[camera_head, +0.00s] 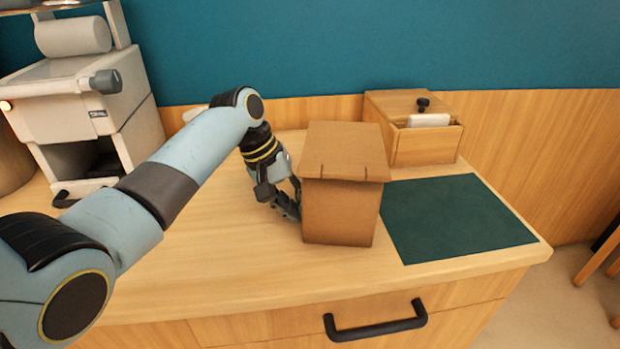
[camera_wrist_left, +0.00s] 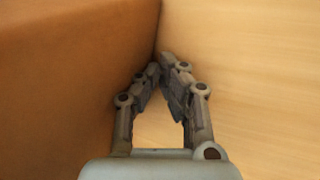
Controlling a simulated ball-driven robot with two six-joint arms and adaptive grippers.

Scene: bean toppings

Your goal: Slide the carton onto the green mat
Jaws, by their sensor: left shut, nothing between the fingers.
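The brown carton (camera_head: 338,212) stands upright on the wooden counter, just left of the green mat (camera_head: 455,220). Its right side is close to the mat's left edge; I cannot tell whether its base overlaps the mat. My left gripper (camera_head: 296,213) is low at the carton's left side, fingers shut and empty. In the left wrist view the shut fingertips (camera_wrist_left: 160,65) are close beside the carton's brown wall (camera_wrist_left: 70,80); whether they touch it is unclear. My right gripper is not in view.
A wooden box (camera_head: 412,145) with a black knob and a white item stands behind the mat. A grey machine (camera_head: 90,110) stands at the back left. The mat is bare. The counter's front edge has a drawer with a black handle (camera_head: 376,322).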

